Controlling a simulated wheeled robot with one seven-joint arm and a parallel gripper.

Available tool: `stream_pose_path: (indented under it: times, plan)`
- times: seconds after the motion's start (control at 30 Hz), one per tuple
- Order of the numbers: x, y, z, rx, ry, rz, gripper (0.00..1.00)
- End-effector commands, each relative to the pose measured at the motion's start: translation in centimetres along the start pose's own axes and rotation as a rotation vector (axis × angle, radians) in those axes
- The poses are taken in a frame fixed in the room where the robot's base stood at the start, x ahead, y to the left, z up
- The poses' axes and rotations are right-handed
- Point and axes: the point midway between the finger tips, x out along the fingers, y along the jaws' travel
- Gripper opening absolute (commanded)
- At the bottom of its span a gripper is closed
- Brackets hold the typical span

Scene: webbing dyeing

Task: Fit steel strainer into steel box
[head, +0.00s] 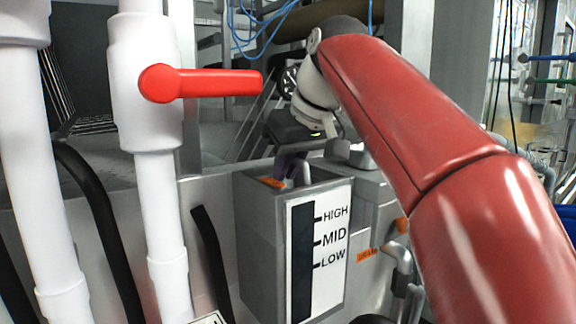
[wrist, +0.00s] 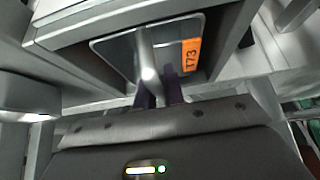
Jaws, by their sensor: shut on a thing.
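The steel box (head: 262,235) stands in the middle of the head view, open at the top, with a HIGH, MID, LOW gauge on its front. In the wrist view its rim (wrist: 75,35) surrounds the steel strainer (wrist: 147,58), which bears an orange T73 tag. The strainer's upright handle also shows at the box mouth in the head view (head: 305,174). My gripper (head: 288,164) is above the box, with its dark purple fingers (wrist: 158,93) shut on the handle. The strainer appears within the box opening; its depth and lower part are hidden.
White pipes (head: 155,200) and a red valve lever (head: 210,83) stand left of the box. A pale wall or tank side (head: 205,190) adjoins the box. Pipe fittings (head: 400,255) and an orange label (head: 367,254) are at its right. Blue cables (head: 245,25) hang behind.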

Motion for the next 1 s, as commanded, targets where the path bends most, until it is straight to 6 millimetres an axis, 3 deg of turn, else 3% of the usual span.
stream_pose_path:
  times: [0.13, 0.17, 0.33, 0.67, 1.0]
  plan:
    - [0.3, 0.0, 0.2, 0.000, 0.001, 0.000, 0.00]
    - [0.2, 0.0, 0.2, 0.000, 0.002, 0.001, 0.13]
    - [0.2, 0.0, 0.1, 0.000, 0.001, 0.000, 0.35]
    - [-0.2, 0.0, 0.1, 0.000, 0.001, 0.001, 0.36]
    - [-5.5, 0.1, 0.1, 0.001, 0.004, 0.003, 0.36]
